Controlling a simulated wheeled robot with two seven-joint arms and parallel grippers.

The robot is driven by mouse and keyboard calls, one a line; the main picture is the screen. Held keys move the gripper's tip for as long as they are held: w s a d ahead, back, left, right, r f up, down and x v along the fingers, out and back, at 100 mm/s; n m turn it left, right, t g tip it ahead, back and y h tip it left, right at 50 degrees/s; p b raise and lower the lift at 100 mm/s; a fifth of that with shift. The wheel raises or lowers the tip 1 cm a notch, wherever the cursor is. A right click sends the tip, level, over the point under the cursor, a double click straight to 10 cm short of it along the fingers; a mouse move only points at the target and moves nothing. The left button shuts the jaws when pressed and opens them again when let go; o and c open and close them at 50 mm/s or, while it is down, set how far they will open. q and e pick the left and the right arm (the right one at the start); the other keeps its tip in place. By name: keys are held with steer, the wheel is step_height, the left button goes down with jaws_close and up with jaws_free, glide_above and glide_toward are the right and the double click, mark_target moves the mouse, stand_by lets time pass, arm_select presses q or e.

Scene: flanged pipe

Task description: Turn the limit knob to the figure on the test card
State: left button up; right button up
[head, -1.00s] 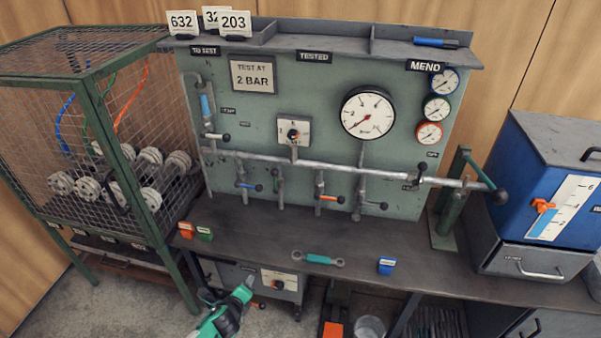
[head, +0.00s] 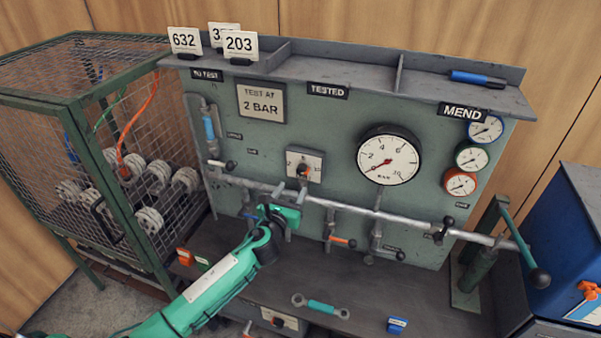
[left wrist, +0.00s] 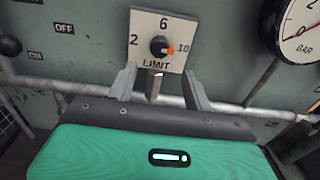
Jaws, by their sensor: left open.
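The test card (head: 261,102) on the green panel reads "TEST AT 2 BAR". The limit knob (head: 304,169) sits on a pale square plate below and right of it. In the left wrist view the knob (left wrist: 160,46) is dark with an orange pointer mark, turned right toward the 10; the plate (left wrist: 142,25) shows 2, 6, 10 and LIMIT. My left gripper (head: 287,212) is in front of the panel, just below the knob. In the wrist view its fingers (left wrist: 160,80) are spread and empty, below the plate, with a metal stub of pipework visible between them. My right gripper is out of view.
A silver pipe (head: 345,207) with several valve levers runs across the panel under the knob. A large gauge (head: 389,158) is to the right, its needle near the low end. A mesh cage (head: 90,120) stands left.

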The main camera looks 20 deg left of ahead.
mark_target(300, 174)
arm_select(q)
steer(key=w, duration=0.7)
steer(key=shift+w+d, duration=0.1)
steer(key=shift+w, duration=0.6)
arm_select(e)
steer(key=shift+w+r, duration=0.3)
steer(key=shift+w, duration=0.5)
arm_select(q)
steer(key=c, duration=1)
